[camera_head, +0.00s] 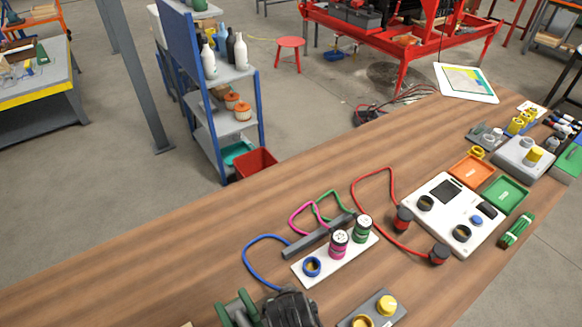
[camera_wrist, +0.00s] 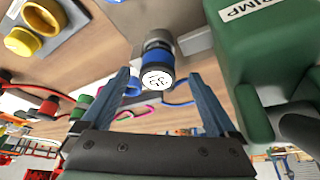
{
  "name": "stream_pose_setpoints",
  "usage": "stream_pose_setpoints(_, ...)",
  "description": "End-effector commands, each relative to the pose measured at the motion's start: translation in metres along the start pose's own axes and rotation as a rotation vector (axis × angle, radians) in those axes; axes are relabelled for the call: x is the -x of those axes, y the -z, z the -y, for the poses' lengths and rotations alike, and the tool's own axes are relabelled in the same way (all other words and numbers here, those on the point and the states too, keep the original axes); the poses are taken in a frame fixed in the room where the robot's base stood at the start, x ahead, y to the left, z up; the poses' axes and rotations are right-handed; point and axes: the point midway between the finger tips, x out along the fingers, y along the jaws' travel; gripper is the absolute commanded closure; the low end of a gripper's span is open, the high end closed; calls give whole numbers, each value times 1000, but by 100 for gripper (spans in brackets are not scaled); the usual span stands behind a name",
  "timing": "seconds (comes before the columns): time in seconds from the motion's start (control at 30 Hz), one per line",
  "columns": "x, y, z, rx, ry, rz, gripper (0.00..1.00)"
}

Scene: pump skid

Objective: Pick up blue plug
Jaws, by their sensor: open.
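The blue plug (camera_wrist: 159,62) shows in the wrist view as a dark cylinder with a blue band and a white marked end face. Its far end meets a silver metal fitting (camera_wrist: 158,38). My gripper (camera_wrist: 157,76) is open, with one finger on each side of the plug; a firm contact does not show. In the head view the blue plug cannot be made out. A white plate (camera_head: 301,282) holds an empty-looking blue ring socket (camera_head: 312,267), a magenta plug (camera_head: 338,243) and a green plug (camera_head: 361,228).
A green housing marked PUMP (camera_wrist: 256,50) stands close to the right of my gripper. A block with yellow caps (camera_head: 376,311) is at the front. The left wooden bench top (camera_head: 150,270) is clear.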

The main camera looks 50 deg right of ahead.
Motion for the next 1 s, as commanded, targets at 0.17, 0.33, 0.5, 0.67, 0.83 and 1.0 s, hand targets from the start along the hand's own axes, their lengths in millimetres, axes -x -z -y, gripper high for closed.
stream_pose_setpoints(0.17,-22,5,-4,-2,-1,2,6)
stream_pose_setpoints(0.33,-36,5,-3,-1,0,0,6)
stream_pose_setpoints(0.5,-39,5,-3,0,0,-1,6)
stream_pose_setpoints(0.67,-39,5,-3,0,0,0,13)
stream_pose_setpoints(0.83,-38,4,-3,0,0,0,44)
stream_pose_setpoints(1.0,-38,4,-3,0,0,0,75)
